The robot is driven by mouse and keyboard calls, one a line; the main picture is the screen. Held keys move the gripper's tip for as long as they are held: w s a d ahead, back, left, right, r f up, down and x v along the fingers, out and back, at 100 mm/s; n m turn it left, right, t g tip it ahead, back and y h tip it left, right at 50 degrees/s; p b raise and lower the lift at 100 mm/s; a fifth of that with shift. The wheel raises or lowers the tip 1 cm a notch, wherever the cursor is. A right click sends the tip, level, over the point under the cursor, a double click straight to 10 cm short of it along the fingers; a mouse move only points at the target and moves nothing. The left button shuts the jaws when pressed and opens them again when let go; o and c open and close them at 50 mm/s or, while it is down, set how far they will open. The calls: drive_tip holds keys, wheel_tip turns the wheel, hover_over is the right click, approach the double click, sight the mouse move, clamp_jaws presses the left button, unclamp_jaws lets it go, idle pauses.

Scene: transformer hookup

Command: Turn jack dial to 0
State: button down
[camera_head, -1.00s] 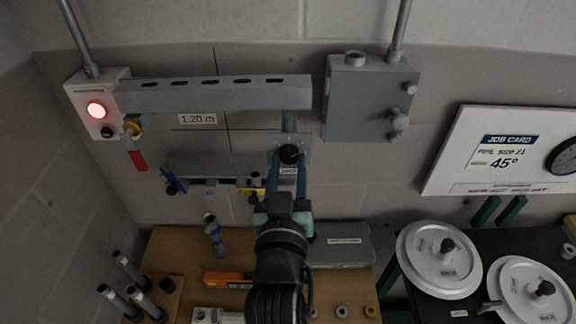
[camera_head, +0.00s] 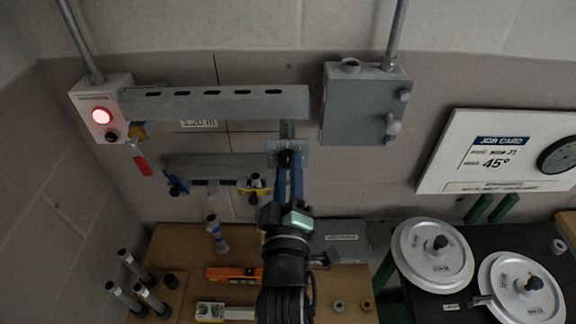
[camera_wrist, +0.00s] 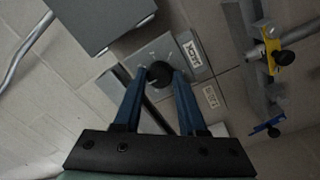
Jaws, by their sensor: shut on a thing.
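The jack dial is a black round knob (camera_wrist: 158,74) on a square grey plate (camera_wrist: 150,50) with a JACK label (camera_wrist: 190,52), seen in the wrist view. It also shows in the head view (camera_head: 285,159), under the right end of the grey rail. My gripper (camera_wrist: 161,78) has its two blue fingers on either side of the knob and is shut on it. In the head view my gripper (camera_head: 288,172) reaches up to the dial from below. The knob's pointer and any scale marks are too small or dark to read.
A grey box (camera_head: 365,105) hangs at upper right. Yellow (camera_head: 255,188) and blue (camera_head: 175,185) clamps sit left of my gripper. A cluttered wooden bench (camera_head: 180,240) lies below.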

drive_tip(key=shift+n, duration=0.4)
drive_tip(key=shift+c, duration=2.4)
unclamp_jaws()
drive_tip(key=shift+s, duration=0.1)
drive_tip(key=s+b, duration=0.5)
drive_tip(key=s, duration=0.7)
drive_tip(key=shift+s+a+f, duration=0.15)
drive_tip(key=shift+s+f, duration=0.2)
drive_tip(key=shift+s, duration=0.05)
